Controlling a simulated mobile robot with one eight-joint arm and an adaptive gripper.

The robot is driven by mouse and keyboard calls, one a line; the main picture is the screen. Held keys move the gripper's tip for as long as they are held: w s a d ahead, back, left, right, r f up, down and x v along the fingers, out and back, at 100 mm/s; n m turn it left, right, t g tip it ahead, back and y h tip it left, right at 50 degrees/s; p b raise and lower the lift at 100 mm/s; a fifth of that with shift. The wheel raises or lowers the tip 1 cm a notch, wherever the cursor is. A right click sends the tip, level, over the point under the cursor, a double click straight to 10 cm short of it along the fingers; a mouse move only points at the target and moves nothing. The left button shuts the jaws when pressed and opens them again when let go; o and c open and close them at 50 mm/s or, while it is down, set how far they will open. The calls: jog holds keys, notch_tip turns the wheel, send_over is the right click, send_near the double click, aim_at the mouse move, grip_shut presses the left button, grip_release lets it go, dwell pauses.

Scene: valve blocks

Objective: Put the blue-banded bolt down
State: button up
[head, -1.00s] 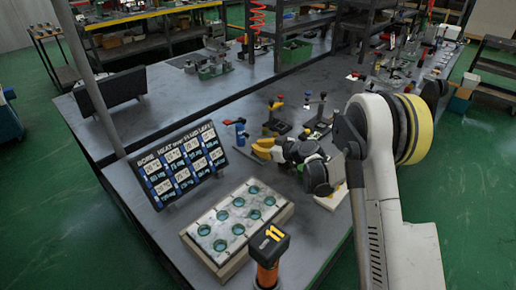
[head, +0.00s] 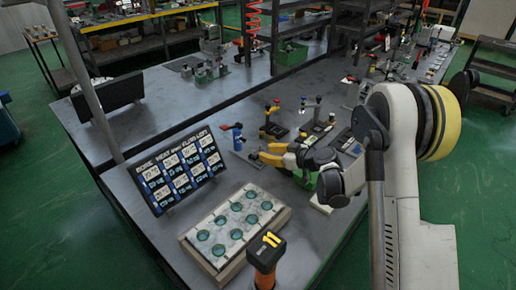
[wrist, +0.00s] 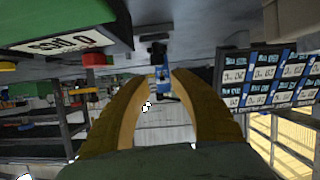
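My gripper (head: 262,153) with yellow fingers reaches left, low over the middle of the bench in the head view. In the wrist view its two fingers (wrist: 164,72) stand apart, with a gap between the tips. A blue upright fitting (wrist: 160,80) shows in line with that gap; it looks like the blue valve block (head: 238,137) standing just beyond the fingers in the head view. I see no bolt that I can make out between the fingers. The blue-banded bolt cannot be told apart in either view.
A tray with round holes (head: 187,238) lies at the near bench edge. Other valve blocks, one yellow (head: 272,128), stand behind my gripper. Bare bench lies between the board and the back.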

jog(key=s+d+r+m+g+h, duration=0.1)
jog(key=s+d+r+m+h, duration=0.1)
jog(key=s+r, duration=0.55)
jog(key=s+d+r+m+g+h, duration=0.1)
jog(key=s+d+r+m+h, duration=0.1)
jog(key=s+r, duration=0.6)
jog(key=s+d+m+h, duration=0.2)
jog(key=s+d, duration=0.1)
jog(key=s, duration=0.8)
jog(key=s+d+m+h, duration=0.3)
jog(key=s+d, duration=0.1)
jog(key=s, duration=0.7)
jog(key=shift+d+r+m+p, duration=0.2)
jog(key=shift+r+m+p, duration=0.15)
jog(key=shift+p, duration=0.1)
